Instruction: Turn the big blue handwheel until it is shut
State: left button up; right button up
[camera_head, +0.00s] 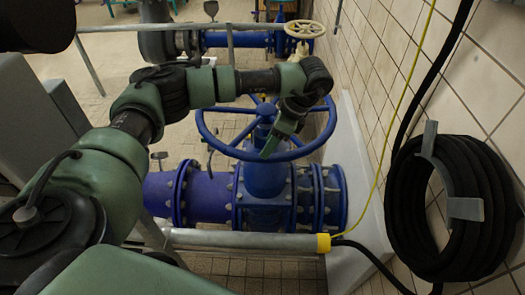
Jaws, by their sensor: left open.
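The big blue handwheel (221,147) lies flat on top of a blue valve (264,180) in the middle of the camera_head view. Its spokes meet at a raised blue hub. My left arm comes in from the left and reaches over the wheel's far side. My left gripper (274,146) points down over the wheel, just right of the hub, with its jaws open. It hides part of the hub and spokes. I cannot tell whether it touches the wheel. My right gripper is not in view.
A cream handwheel (305,29) stands on a blue pipe behind. A grey rail (250,241) with a yellow end runs in front of the valve. A black hose coil (480,185) hangs on the tiled wall at right, near a yellow cable (396,112).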

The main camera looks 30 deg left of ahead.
pick_arm(q)
jog(key=p+x, duration=0.1)
jog(key=x, duration=0.2)
jog(key=shift+s+a+f, duration=0.2)
jog(key=shift+a+f, duration=0.1)
jog(key=shift+f, duration=0.5)
jog(key=shift+c, duration=0.3)
grip_shut()
jog(key=shift+r, duration=0.1)
dwell(0.4)
